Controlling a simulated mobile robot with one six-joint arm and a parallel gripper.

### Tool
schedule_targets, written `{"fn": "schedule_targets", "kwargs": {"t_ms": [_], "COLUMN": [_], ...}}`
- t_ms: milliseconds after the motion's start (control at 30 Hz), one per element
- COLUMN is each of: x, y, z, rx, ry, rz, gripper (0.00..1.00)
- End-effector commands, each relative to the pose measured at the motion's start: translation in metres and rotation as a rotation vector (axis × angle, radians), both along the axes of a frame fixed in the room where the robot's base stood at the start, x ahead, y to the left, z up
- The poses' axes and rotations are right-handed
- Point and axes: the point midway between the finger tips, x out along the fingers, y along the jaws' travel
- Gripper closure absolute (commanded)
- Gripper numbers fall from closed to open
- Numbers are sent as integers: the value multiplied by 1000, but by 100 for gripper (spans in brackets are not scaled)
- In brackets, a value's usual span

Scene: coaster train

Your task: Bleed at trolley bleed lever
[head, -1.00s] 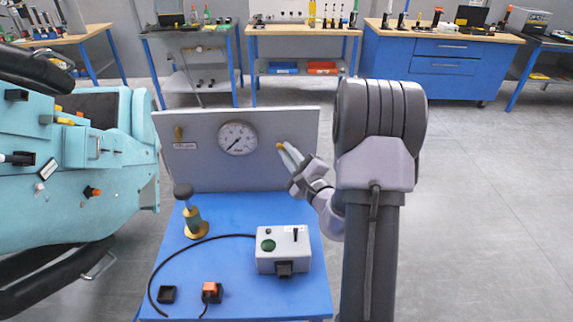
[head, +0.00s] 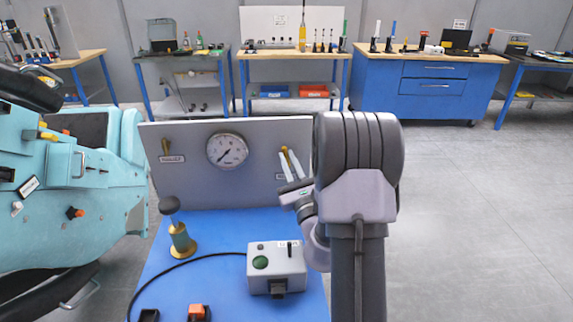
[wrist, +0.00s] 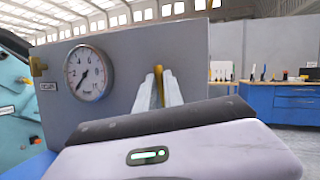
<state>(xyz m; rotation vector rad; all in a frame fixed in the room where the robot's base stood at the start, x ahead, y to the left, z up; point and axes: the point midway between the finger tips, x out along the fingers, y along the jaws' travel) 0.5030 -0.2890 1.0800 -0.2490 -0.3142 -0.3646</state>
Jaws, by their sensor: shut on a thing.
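A grey upright panel (head: 235,185) stands at the back of the blue trolley top (head: 215,230). A brass lever (head: 285,150) is at the panel's right side, with a small label below it too small to read. My gripper (head: 290,158) is shut on this lever, one finger on each side. In the wrist view the yellow lever (wrist: 159,76) stands about upright between the pale fingers (wrist: 159,90), which partly hide it. A second brass lever (head: 165,146) hangs at the panel's left, apart from my gripper. A round gauge (head: 227,151) sits between the two levers.
A grey box with a green button (head: 276,267), a brass-based plunger (head: 178,230) and a black cable lie on the trolley top. A turquoise machine (head: 70,190) stands close on the left. Workbenches (head: 290,55) line the back. The floor at right is clear.

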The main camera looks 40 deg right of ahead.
Motion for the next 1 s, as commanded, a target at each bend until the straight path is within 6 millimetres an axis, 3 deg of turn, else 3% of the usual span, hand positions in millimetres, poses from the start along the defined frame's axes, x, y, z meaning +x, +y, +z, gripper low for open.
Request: {"fn": "schedule_targets", "kwargs": {"t_ms": [700,733,833,1000], "x": [-1,-1,-1,-1], "y": [-2,-2,-2,-2], "z": [1,1,1,1], "rx": [56,56,55,56], "ry": [-42,-42,-41,-40], "rz": [-1,-1,0,0], "gripper": [100,86,66,66]}}
